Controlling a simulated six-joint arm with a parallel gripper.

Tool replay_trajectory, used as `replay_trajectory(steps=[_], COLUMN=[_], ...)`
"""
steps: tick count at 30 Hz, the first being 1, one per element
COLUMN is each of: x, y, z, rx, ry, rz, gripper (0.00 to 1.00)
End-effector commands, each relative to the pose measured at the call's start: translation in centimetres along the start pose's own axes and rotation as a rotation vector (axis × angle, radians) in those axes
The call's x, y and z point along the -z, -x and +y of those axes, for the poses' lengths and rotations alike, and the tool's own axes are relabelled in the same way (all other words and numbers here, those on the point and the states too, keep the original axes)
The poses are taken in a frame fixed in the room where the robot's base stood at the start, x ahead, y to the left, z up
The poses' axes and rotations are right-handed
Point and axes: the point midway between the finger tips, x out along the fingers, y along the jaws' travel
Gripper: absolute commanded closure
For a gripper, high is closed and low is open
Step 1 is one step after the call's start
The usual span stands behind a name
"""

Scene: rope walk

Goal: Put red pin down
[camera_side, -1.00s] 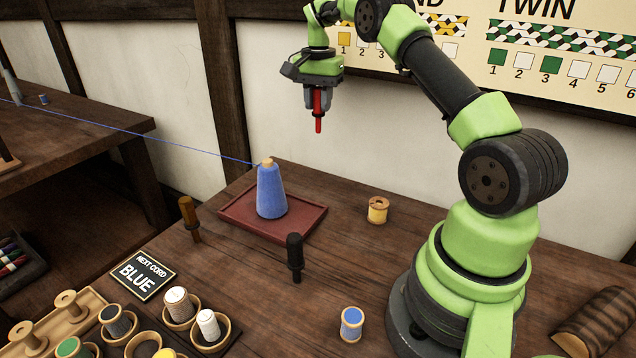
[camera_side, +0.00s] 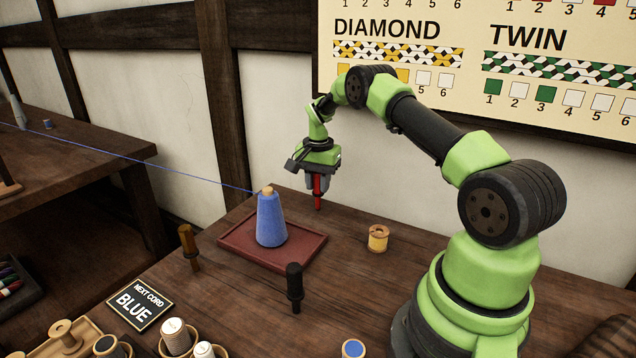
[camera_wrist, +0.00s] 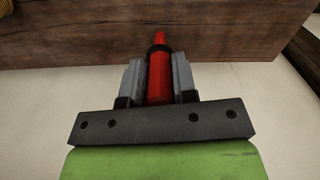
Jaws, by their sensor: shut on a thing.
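The red pin (camera_side: 318,190) is upright in my gripper (camera_side: 318,184), point down, near the back edge of the wooden table. In the side view its tip is at or just above the table top; I cannot tell whether it touches. In the wrist view the red pin (camera_wrist: 160,75) sits between both grey fingers of my gripper (camera_wrist: 158,78). It has a dark collar, and its narrower end extends past the fingertips over the wood.
A blue cone (camera_side: 271,220) stands on a dark red tray (camera_side: 236,242), its cord running left. A yellow spool (camera_side: 378,238) stands to the right. A black pin (camera_side: 294,287) and an orange-brown pin (camera_side: 189,247) stand in front. Bare wood lies between tray and yellow spool.

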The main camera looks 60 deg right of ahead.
Motion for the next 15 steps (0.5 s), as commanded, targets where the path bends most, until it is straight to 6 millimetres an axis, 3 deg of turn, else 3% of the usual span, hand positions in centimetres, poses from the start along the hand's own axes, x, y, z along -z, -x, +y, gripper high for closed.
replay_trajectory(steps=[11,12,15], x=[0.0,0.0,0.0], y=[-0.41,-0.36,-0.34], z=[-0.01,-0.01,-0.02], rx=[0.0,0.001,0.001], ry=[-0.001,-0.001,-0.001], rz=[0.0,0.0,0.0], gripper=[0.96,0.65,0.48])
